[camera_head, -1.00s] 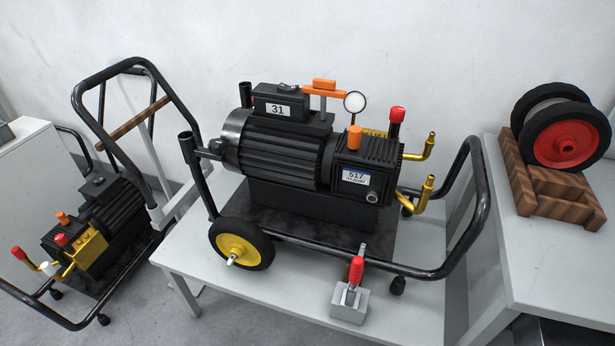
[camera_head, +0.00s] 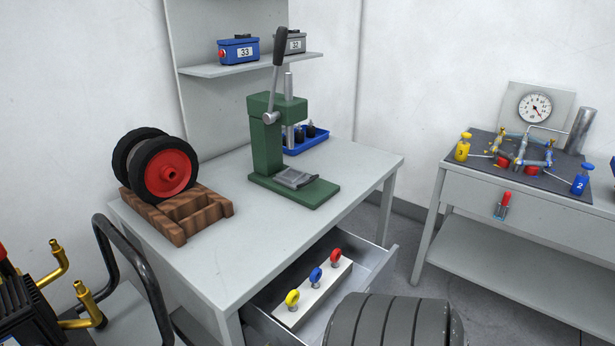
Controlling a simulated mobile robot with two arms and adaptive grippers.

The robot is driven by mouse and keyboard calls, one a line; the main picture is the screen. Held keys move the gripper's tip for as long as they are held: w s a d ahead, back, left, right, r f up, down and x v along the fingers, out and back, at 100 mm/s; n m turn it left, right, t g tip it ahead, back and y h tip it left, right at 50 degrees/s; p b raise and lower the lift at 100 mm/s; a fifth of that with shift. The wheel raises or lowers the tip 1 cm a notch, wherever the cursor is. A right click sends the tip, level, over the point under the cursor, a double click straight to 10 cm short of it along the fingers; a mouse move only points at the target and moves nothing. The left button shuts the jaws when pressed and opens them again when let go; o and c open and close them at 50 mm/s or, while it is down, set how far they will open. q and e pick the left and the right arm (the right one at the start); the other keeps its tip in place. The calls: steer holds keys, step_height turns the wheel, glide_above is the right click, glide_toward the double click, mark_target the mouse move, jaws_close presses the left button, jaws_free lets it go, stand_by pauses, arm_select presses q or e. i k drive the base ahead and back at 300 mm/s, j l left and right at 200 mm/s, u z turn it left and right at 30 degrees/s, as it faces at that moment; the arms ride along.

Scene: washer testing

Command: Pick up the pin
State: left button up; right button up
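Three ring-topped pieces stand in a row in a white block (camera_head: 311,301) inside the open drawer (camera_head: 371,264): a yellow one (camera_head: 292,298), a blue one (camera_head: 316,275) and a red one (camera_head: 335,255). They look like pins with round heads, but I cannot tell which one is the task's pin. Neither of my grippers is in view.
Above the drawer, the grey table (camera_head: 240,258) bears a green press (camera_head: 266,140), a blue tray (camera_head: 305,145) and wheels (camera_head: 165,170) on a wooden stand (camera_head: 182,228). A gauge bench (camera_head: 535,210) stands right. The pump cart (camera_head: 110,245) is at left.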

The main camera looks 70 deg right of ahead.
mark_target(316, 274)
steer(key=z, duration=2.2)
